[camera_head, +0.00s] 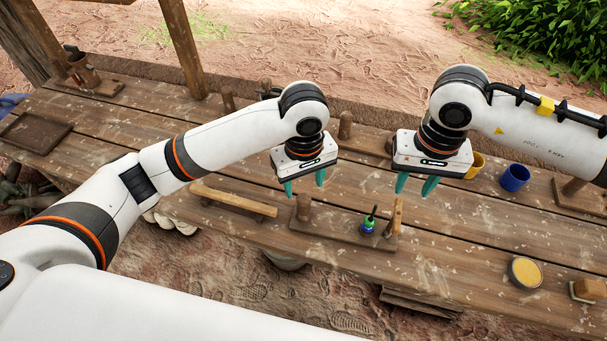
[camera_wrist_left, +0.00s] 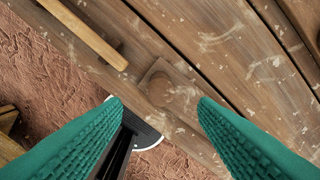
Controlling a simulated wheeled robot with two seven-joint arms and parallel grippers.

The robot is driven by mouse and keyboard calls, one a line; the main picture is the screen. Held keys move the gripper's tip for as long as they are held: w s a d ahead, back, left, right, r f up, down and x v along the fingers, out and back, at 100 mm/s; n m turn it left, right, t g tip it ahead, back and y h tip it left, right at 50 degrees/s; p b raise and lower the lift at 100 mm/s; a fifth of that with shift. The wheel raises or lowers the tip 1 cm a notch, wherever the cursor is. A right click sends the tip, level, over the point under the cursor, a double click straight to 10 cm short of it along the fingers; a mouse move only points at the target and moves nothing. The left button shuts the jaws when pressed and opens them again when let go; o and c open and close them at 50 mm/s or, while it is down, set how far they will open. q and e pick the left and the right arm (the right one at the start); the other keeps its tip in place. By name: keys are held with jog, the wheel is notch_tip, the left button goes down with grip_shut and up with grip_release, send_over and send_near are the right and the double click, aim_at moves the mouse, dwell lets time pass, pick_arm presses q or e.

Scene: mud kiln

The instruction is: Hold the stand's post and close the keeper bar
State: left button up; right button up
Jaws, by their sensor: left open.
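A low wooden stand (camera_head: 340,237) lies along the near side of the bench. A short round post (camera_head: 303,208) rises from its left end; the post also shows from above in the left wrist view (camera_wrist_left: 172,92). A light wooden piece, which looks like the keeper bar (camera_head: 396,216), stands upright at the stand's right end. A small green and blue bottle (camera_head: 368,223) with a dark top stands between them. My left gripper (camera_head: 304,184) is open above the post, with green fingers apart and empty. My right gripper (camera_head: 415,187) has its fingers apart, above and right of the upright piece.
A light wooden bar (camera_head: 233,200) lies raised left of the stand. A blue cup (camera_head: 514,178) and a yellow cup (camera_head: 475,166) stand behind on the right. A yellow-filled bowl (camera_head: 525,272) sits at the front right.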

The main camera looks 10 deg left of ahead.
aim_at(304, 208)
pick_arm(q)
notch_tip(304, 208, down, 11)
dwell(0.4)
grip_shut()
dwell(0.6)
